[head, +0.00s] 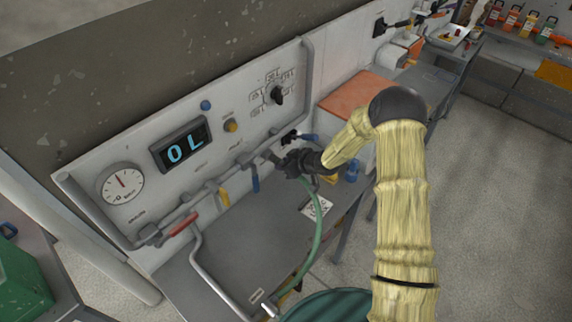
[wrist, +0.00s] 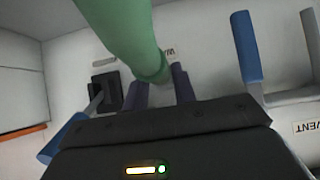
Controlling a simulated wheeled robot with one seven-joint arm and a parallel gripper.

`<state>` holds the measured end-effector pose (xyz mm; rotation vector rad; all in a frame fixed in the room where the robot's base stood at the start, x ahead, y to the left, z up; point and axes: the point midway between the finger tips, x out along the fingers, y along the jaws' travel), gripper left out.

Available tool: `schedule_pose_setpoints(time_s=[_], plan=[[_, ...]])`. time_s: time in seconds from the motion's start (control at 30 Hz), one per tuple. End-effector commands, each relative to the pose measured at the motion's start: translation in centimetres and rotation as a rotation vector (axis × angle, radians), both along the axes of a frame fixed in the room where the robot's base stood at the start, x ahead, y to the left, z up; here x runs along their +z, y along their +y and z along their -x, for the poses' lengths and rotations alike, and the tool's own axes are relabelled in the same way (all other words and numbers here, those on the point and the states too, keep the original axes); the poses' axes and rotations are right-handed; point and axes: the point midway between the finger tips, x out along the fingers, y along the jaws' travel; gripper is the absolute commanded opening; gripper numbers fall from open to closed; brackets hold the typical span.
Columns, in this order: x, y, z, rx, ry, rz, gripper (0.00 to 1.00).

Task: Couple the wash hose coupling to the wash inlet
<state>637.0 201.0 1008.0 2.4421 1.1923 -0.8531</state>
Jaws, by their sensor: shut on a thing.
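My gripper (head: 283,164) is close to the lower right part of the white panel (head: 75,182). In the wrist view its two dark fingers (wrist: 163,88) are shut on the end of the green hose (wrist: 122,32), where the wash hose coupling is. The coupling itself is mostly hidden by the fingers and the hose. In the head view the hose (head: 318,235) hangs in a curve from my gripper. A partly covered label starting "WA" (wrist: 167,51) is on the panel just behind the hose. The wash inlet is hidden, so I cannot tell whether the coupling touches it.
A blue lever (wrist: 246,46) and a pipe stand right of the fingers, by a "VENT" label (wrist: 312,128). Another blue lever (wrist: 62,138) is at left. Red (head: 183,223) and yellow (head: 223,196) levers line the panel pipe. A grey bench top (head: 240,240) lies below.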

Motion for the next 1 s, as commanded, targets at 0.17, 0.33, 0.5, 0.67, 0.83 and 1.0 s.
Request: schedule_pose_setpoints(time_s=[0.17, 0.33, 0.5, 0.67, 0.83, 1.0], plan=[[0.03, 0.34, -0.24, 0.001, -0.002, -0.001, 0.0], [0.05, 0.62, -0.43, 0.001, -0.001, -0.001, 0.0], [0.07, 0.81, -0.61, 0.0, -0.001, -0.002, 0.33], [0.05, 0.8, -0.58, 0.0, -0.001, -0.001, 0.52], [0.0, 0.77, -0.56, 0.0, 0.0, 0.0, 0.52], [0.25, 0.47, -0.38, 0.0, 0.0, 0.0, 0.52]])
